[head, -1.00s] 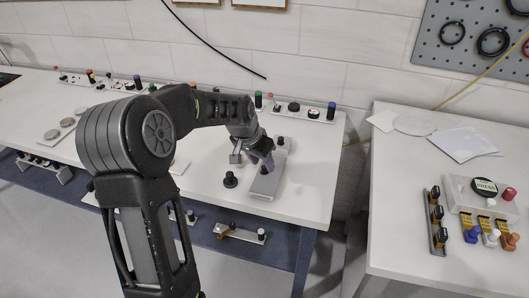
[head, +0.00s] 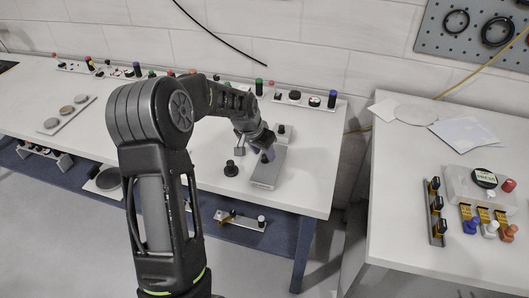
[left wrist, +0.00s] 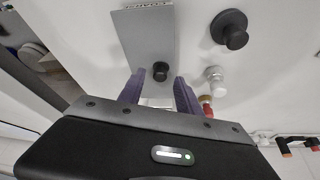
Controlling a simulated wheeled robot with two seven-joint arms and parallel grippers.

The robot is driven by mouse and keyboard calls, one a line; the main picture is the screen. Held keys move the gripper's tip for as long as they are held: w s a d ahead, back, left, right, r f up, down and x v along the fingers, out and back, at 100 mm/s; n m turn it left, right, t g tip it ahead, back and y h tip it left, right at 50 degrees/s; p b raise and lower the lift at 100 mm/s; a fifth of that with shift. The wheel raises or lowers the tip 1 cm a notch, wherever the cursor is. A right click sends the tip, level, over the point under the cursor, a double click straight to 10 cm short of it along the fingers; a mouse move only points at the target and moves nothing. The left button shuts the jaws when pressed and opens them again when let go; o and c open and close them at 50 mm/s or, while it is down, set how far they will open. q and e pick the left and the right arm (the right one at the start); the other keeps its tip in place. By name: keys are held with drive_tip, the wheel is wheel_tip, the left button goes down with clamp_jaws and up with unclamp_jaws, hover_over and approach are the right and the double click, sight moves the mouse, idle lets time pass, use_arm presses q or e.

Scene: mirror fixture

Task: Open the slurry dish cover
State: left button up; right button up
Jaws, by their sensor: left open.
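A grey flat box-like cover (head: 268,172) lies on the white bench near its right end; I take it for the slurry dish cover. In the left wrist view the cover (left wrist: 140,42) has a small black knob (left wrist: 160,71) near its end and printed lettering at its far end. My left gripper (head: 264,149) is open at the rear part of the cover. In the left wrist view its purple fingertips (left wrist: 159,78) stand on either side of the knob, with a visible gap to it. The knob is mostly hidden by the fingers in the head view. My right gripper is out of view.
A black round knob piece (head: 231,169) stands just left of the cover. A strip of coloured pegs (head: 303,98) runs along the bench's back. A side table (head: 400,220) at the right holds a clear press box (head: 470,182) and several knobs. Bench surface right of the cover is clear.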

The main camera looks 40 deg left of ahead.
use_arm(q)
drive_tip(key=shift+x, duration=0.85)
drive_tip(key=shift+c, duration=0.5)
clamp_jaws()
idle(0.3)
